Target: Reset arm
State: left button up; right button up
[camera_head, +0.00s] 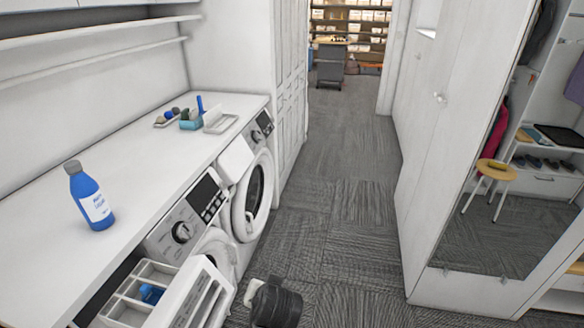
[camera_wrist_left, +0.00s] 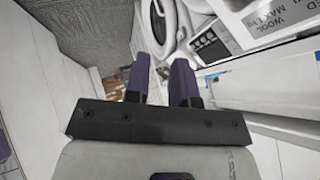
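My left gripper (camera_wrist_left: 160,64) shows in the left wrist view with its two dark purple fingers apart and nothing between them. The fingers point toward the front of a washing machine, whose round door (camera_wrist_left: 158,28) and control panel (camera_wrist_left: 210,46) lie beyond. A dark and white part at the bottom of the head view looks like one of my arms; no fingers can be made out on it. My right gripper is not in view.
A blue bottle (camera_head: 91,197) stands upright on the white counter (camera_head: 150,165). The near washer's compartment drawer (camera_head: 128,312) is pulled out, with something blue (camera_head: 151,293) in it. Tall cabinets (camera_head: 447,140) line the right. The carpeted aisle (camera_head: 340,160) between is clear.

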pick_arm(q)
jog(key=s+a+f+h, duration=0.1)
jog(key=s+a+h, duration=0.1)
jog(key=s+a, duration=0.5)
jog(key=s+a+f+h, duration=0.2)
jog(key=s+a+h, duration=0.1)
jog(key=s, duration=0.8)
jog(key=s+a+f+g+y+p, duration=0.1)
jog(key=s+a+f+g, duration=0.15)
jog(key=s+f, duration=0.45)
jog(key=s+a+f+g+y, duration=0.1)
jog(key=s+a+f+g, duration=0.2)
jog(key=s, duration=0.8)
notch_tip(320, 180, up, 25)
jog(key=t+p, duration=0.1)
jog(key=p, duration=2.5)
jog(key=shift+d+r+n, duration=0.15)
jog(key=shift+d+n, duration=0.1)
jog(key=shift+n, duration=0.15)
jog(key=shift+w, duration=0.1)
